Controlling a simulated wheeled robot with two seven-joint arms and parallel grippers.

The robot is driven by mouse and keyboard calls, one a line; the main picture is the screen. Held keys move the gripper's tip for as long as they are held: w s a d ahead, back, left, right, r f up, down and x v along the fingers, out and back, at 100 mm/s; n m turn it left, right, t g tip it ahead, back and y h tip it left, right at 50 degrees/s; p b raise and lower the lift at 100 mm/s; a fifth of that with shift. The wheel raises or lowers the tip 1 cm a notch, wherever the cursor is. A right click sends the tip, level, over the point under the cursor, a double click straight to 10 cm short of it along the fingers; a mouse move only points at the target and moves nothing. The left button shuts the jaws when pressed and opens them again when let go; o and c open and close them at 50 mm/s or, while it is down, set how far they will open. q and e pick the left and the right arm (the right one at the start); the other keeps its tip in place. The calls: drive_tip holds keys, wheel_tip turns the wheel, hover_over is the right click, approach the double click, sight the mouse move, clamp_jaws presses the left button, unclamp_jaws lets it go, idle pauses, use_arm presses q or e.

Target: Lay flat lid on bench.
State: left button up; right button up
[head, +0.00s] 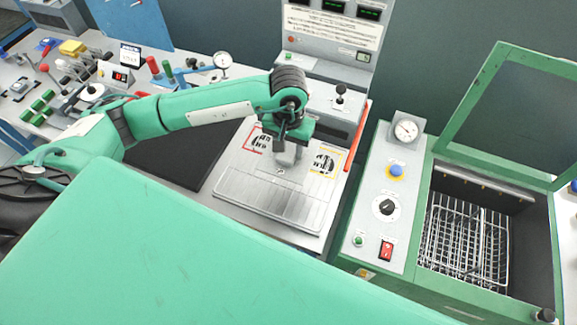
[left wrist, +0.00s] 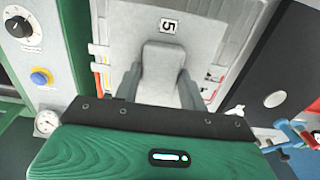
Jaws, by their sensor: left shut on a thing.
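The flat lid appears to be the light grey plate (head: 262,203) with ribbed lines and a red-framed and a yellow-framed label, in the middle of the head view. My left gripper (head: 285,148) is over its upper part, pointing down. In the left wrist view, my left gripper (left wrist: 160,88) is shut on a pale grey block with a rounded end (left wrist: 162,68), which looks like the lid's handle. Behind it the plate (left wrist: 208,28) shows a label marked 5. I cannot tell whether the plate is raised or resting. My right gripper is not in view.
A black mat (head: 165,160) lies bare to the left of the plate. A grey control panel (head: 335,100) stands behind. To the right is a green machine with a gauge (head: 405,131) and an open wire basket (head: 465,240). Tools and switches crowd the far left bench.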

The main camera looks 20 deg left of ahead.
sight(288, 166)
use_arm(q)
wheel_tip(288, 166, down, 8)
drive_tip(key=shift+r+p, duration=0.25)
drive_tip(key=shift+p, duration=0.8)
drive_tip(key=shift+f, duration=0.7)
wheel_tip(288, 166, down, 3)
drive_tip(key=shift+f+p, duration=0.1)
drive_tip(key=shift+p, duration=0.55)
drive_tip(key=shift+f, duration=0.1)
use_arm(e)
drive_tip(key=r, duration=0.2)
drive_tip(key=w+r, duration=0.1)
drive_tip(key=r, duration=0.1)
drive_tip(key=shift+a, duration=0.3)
use_arm(q)
drive_tip(key=shift+f+b, duration=0.2)
drive_tip(key=shift+b, duration=0.1)
drive_tip(key=o, duration=1.1)
drive_tip(key=shift+c, duration=0.2)
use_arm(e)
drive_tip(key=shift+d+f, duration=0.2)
use_arm(q)
drive_tip(key=shift+r, duration=0.1)
